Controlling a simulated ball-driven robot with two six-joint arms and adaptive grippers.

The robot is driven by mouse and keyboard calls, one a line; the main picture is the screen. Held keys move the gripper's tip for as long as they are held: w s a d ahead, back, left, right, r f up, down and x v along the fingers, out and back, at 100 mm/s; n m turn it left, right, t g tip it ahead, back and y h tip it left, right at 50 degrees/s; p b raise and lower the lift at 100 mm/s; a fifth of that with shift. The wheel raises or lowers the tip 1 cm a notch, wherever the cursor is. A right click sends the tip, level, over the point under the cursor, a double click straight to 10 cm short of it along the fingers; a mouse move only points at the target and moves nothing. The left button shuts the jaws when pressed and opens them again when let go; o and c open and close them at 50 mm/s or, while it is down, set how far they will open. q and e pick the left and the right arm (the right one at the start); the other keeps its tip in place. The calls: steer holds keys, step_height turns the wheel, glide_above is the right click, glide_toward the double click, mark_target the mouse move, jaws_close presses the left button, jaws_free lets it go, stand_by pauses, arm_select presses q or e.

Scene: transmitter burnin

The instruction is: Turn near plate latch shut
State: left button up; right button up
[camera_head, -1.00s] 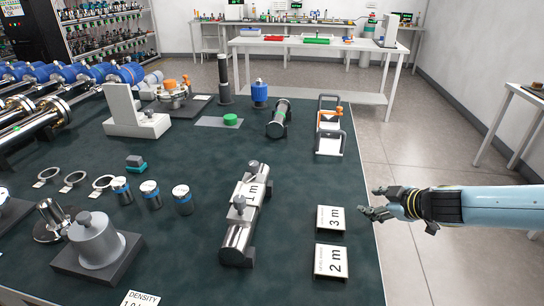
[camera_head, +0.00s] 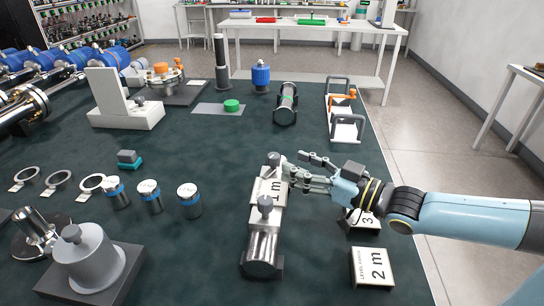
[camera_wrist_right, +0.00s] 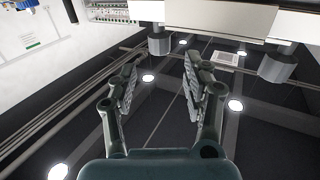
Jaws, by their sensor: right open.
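A white plate marked "1 m" (camera_head: 270,190) lies on a steel cylindrical body on the dark table. A grey near latch knob (camera_head: 265,204) stands at the plate's near end, and a similar far knob (camera_head: 274,158) stands at its far end. My right gripper (camera_head: 294,162) is open and empty, its fingers pointing left, just right of the far knob. I cannot tell if it touches anything. In the right wrist view its open fingers (camera_wrist_right: 162,95) are apart with nothing between them. My left gripper is not in view.
Three small blue-banded cylinders (camera_head: 150,197) stand to the left. A frame with grey handles (camera_head: 344,122) stands behind my gripper.

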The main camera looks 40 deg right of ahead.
mark_target(273, 155)
steer(key=w, duration=0.3)
steer(key=w+a+b, duration=0.1)
steer(key=w, duration=0.2)
steer(key=shift+w+a, duration=0.15)
steer(key=shift+w, duration=0.25)
steer(key=shift+c, duration=0.2)
steer(key=c, duration=0.9)
jaws_close()
steer(key=shift+f, duration=0.1)
